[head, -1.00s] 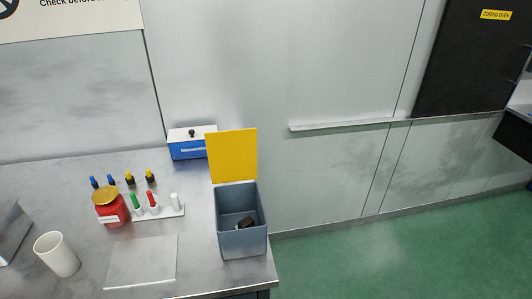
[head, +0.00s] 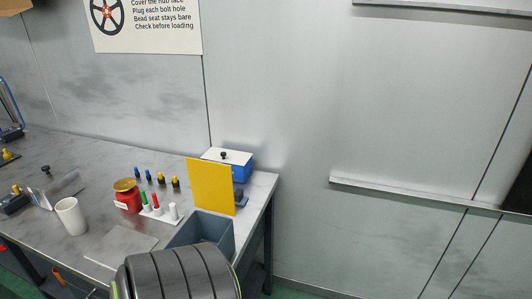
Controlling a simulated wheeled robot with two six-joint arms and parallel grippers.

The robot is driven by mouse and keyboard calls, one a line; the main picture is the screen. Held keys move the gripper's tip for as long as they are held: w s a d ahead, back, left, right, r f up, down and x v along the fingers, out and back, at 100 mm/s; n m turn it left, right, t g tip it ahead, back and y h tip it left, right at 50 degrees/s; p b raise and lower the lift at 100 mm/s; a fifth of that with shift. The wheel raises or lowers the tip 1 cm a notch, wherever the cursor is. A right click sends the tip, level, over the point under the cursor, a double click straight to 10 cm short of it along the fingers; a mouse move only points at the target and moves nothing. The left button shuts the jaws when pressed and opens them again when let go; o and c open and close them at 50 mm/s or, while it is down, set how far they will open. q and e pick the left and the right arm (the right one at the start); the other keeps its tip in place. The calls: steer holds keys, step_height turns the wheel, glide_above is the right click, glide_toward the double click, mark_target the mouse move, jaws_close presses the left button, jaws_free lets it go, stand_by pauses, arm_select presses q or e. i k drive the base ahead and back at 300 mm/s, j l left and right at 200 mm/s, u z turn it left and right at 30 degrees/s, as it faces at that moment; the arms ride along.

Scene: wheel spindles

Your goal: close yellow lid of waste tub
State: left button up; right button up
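The waste tub (head: 212,228) is a grey-blue open box at the right front part of the metal bench. Its yellow lid (head: 211,187) stands open, roughly upright at the tub's back edge. The tub's front and much of its inside are hidden behind a large dark ribbed cylinder with lime edges, close to the camera; I cannot tell if it is part of my arm. Neither of my grippers can be made out in the head view.
A blue box with a white top (head: 228,160) stands behind the lid. A red jar (head: 127,200), a white rack of coloured pegs (head: 160,214), a white cup (head: 71,217) and a flat plate (head: 128,238) are left of the tub. The bench (head: 262,187) ends just right of it.

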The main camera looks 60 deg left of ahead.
mark_target(211, 182)
steer(key=i+l+u, duration=0.1)
steer(key=i+u, duration=0.15)
steer(key=i+l+u, duration=0.25)
steer(key=i, duration=0.25)
steer(key=i+u, duration=0.15)
steer(key=u, duration=0.3)
steer(key=i+u, duration=0.2)
steer(key=u, duration=0.25)
steer(key=i+u, duration=0.2)
steer(key=u, duration=0.25)
steer(key=i+l+u, duration=0.1)
steer(key=u, duration=0.35)
steer(key=i+u, duration=0.2)
steer(key=u, duration=0.25)
steer(key=i+l+u, duration=0.15)
steer(key=u, duration=0.35)
steer(key=i+l+u, duration=0.15)
steer(key=u, duration=0.3)
steer(key=i+l+u, duration=0.1)
steer(key=l+u, duration=0.25)
steer(key=u, duration=0.15)
steer(key=i+l+u, duration=0.25)
steer(key=l+u, duration=0.3)
steer(key=i+l+u, duration=0.1)
steer(key=l+u, duration=0.15)
